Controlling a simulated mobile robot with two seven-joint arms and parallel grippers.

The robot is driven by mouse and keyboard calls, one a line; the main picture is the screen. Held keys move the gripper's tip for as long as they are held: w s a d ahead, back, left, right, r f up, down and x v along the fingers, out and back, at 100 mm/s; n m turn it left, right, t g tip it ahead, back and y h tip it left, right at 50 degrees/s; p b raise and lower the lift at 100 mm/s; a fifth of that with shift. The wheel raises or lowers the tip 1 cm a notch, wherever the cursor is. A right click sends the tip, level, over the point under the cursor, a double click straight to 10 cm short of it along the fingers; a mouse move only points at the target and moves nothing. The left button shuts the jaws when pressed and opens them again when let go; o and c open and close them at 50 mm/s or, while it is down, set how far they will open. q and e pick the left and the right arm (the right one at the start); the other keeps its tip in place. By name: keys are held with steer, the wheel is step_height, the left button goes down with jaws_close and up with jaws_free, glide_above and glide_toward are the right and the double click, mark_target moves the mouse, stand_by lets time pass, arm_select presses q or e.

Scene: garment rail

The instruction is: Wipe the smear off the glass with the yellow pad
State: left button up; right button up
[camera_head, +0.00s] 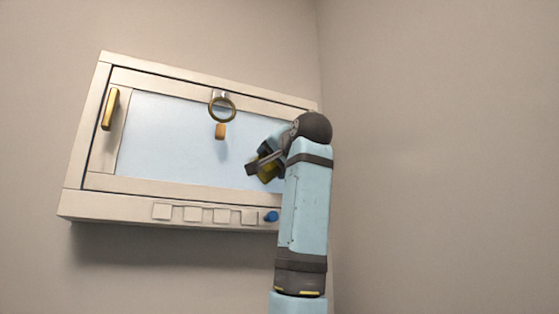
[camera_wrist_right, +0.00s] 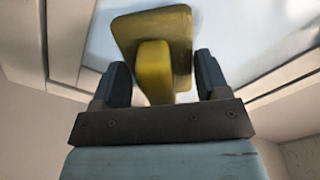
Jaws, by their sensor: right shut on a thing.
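The glass (camera_head: 165,135) is a pale blue pane in a cream-framed cabinet door on the wall; part of it shows in the right wrist view (camera_wrist_right: 235,35). My right gripper (camera_head: 259,167) is at the lower right of the pane, its arm covering the door's right end. In the wrist view its two dark fingers (camera_wrist_right: 160,80) are shut on the block-shaped grip of the yellow pad (camera_wrist_right: 130,32). The pad (camera_head: 267,172) is partly hidden by the gripper in the head view. I cannot tell whether it touches the glass. I cannot make out the smear clearly. My left gripper is out of view.
A brass ring (camera_head: 211,104) with an orange-brown tag (camera_head: 220,131) hangs before the pane from the upper frame. A brass handle (camera_head: 110,109) is at the door's left. Several square buttons (camera_head: 192,214) and a blue knob (camera_head: 271,216) line the lower ledge.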

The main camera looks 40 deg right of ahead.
mark_target(248, 161)
steer(key=shift+w+a, duration=0.3)
steer(key=shift+a, duration=0.6)
steer(key=shift+w+a, duration=0.25)
steer(key=shift+a, duration=0.6)
steer(key=shift+w+a, duration=0.2)
steer(key=shift+a, duration=0.65)
steer(key=shift+s, duration=0.1)
steer(key=shift+s+a+f, duration=0.1)
steer(key=shift+s+f, duration=0.05)
steer(key=shift+s, duration=0.35)
steer(key=shift+b+v, duration=1.05)
steer(key=shift+v, duration=1.25)
steer(key=shift+s, duration=0.15)
